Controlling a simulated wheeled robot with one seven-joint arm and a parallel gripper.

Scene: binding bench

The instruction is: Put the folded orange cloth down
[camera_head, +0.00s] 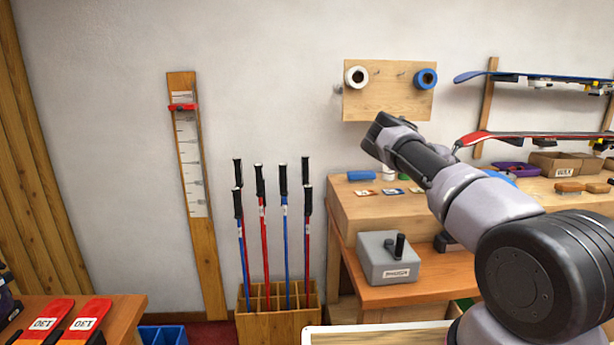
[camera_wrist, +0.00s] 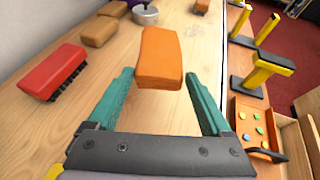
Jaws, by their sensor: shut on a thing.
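The folded orange cloth (camera_wrist: 160,55) is a thick, block-like bundle in the wrist view. It sits between the tips of my gripper's teal fingers (camera_wrist: 158,78), which are shut on it. The wooden bench top (camera_wrist: 75,115) is below it. I cannot tell whether the cloth touches the wood or hangs just above it. In the head view my arm reaches toward the workbench (camera_head: 355,212); my gripper and the cloth do not show there.
In the wrist view a red brush (camera_wrist: 55,70) and brown blocks (camera_wrist: 98,31) lie left, with a metal pot (camera_wrist: 145,14) beyond. Yellow-and-black stands (camera_wrist: 262,70) and an orange tray (camera_wrist: 242,112) are right. Bare wood lies around the cloth.

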